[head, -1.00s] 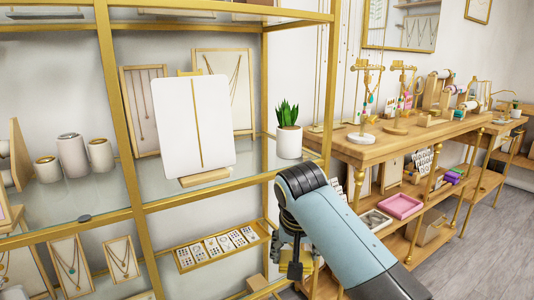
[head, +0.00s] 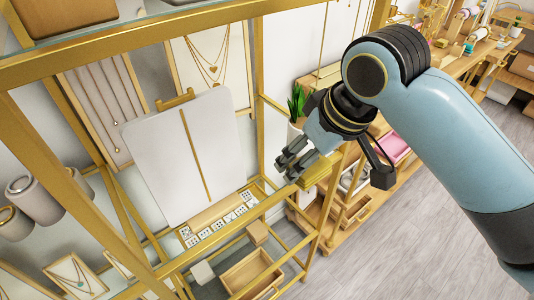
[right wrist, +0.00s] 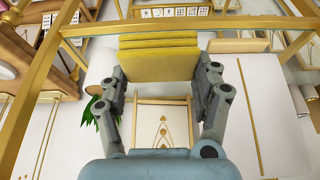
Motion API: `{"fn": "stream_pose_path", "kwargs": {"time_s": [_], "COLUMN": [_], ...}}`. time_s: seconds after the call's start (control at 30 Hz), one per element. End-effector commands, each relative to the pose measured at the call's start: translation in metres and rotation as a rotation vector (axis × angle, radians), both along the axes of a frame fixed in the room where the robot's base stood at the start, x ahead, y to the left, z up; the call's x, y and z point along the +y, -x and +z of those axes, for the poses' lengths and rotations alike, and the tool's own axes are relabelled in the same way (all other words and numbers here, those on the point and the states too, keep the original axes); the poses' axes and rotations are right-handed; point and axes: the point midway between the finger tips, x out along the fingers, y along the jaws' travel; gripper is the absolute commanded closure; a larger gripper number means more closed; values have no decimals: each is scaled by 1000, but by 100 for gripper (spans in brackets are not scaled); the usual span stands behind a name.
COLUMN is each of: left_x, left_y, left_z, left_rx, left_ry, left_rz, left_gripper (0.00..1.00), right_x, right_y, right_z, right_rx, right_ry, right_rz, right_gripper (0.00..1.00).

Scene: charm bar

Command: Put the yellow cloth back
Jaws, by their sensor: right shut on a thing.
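The yellow cloth (right wrist: 158,62) is a folded, layered stack between the two fingers of my right gripper (right wrist: 162,78) in the right wrist view. The fingers press on its left and right sides. In the head view the right gripper (head: 297,165) is at the right front post of the gold shelf rack, and part of the cloth (head: 320,171) shows beyond the fingers. The gripper hides the rest of it there. My left gripper is not in view.
The gold-framed glass rack (head: 150,54) holds a white necklace board (head: 185,150), a card tray (head: 222,222) and a wooden box (head: 252,272) lower down. A potted plant (head: 297,101) stands close behind my gripper. Wooden display tables stand at right; grey floor (head: 400,240) is clear.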

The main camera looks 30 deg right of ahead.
Motion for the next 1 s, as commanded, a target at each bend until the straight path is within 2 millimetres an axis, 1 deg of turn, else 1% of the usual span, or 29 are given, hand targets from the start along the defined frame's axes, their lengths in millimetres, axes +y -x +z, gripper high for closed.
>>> {"fn": "stream_pose_path", "kwargs": {"time_s": [0.03,0.17,0.3,0.4,0.5,0.57,0.7,0.77,0.87,1.0], "left_x": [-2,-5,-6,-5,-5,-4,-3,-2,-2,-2], "left_y": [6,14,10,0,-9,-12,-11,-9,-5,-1], "left_z": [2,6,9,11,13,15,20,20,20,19], "left_rx": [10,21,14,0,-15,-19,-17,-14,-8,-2], "left_ry": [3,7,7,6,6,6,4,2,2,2], "left_rz": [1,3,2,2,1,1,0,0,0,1], "left_gripper": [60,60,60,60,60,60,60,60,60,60], "right_x": [1,3,4,4,5,5,5,5,5,4], "right_y": [-14,-47,-75,-86,-91,-91,-90,-91,-91,-91], "right_z": [-7,-26,-43,-51,-56,-63,-85,-91,-95,-95], "right_rx": [0,0,0,0,1,2,4,2,-1,-1], "right_ry": [-3,-3,-1,0,0,0,0,0,0,0], "right_rz": [-3,-3,-3,-2,-2,-2,-3,-3,-2,-2], "right_gripper": [65,65,65,65,65,65,65,65,65,65]}}
